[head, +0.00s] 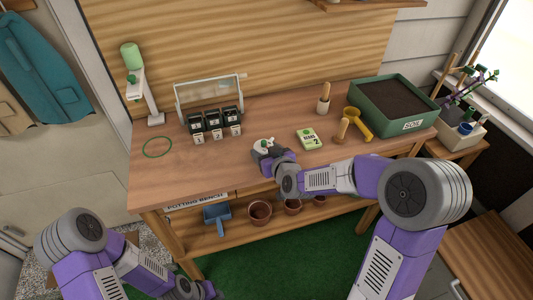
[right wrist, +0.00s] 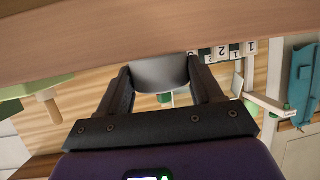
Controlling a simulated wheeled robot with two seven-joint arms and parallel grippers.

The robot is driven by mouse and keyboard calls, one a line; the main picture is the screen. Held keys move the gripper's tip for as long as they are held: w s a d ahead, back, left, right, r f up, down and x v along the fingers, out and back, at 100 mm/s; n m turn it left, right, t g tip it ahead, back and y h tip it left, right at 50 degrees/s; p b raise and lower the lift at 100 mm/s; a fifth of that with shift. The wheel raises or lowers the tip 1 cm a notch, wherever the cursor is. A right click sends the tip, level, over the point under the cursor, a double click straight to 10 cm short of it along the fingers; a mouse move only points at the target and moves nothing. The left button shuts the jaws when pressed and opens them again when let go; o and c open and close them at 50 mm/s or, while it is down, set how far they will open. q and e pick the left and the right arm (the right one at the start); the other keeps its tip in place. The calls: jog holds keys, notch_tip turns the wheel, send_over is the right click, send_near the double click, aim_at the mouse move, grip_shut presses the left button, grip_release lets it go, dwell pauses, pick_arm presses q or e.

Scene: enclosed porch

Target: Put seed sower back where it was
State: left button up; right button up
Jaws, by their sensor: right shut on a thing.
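The seed sower (head: 263,143), a small pale round piece with a green knob, is at my right gripper (head: 266,152) over the front middle of the bench. In the right wrist view, my right gripper (right wrist: 163,84) is shut on the seed sower (right wrist: 160,70), whose pale curved side shows between the two dark fingers. The gripper hides part of it in the head view. A green ring outline (head: 157,147) lies empty on the bench's left part. My left gripper (head: 205,290) is low at the bottom edge, away from the bench; its fingers are too unclear to read.
On the bench (head: 160,180), several black numbered seed pots (head: 215,123) stand by a clear-framed rack. A lamp-like stand (head: 152,100) is behind the ring. A seed packet (head: 308,139), yellow tool (head: 357,123) and green soil tray (head: 392,108) are right. The left front is clear.

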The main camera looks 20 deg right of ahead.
jog(key=o, duration=0.7)
jog(key=shift+f, duration=0.1)
jog(key=o, duration=0.4)
jog(key=shift+o, duration=0.2)
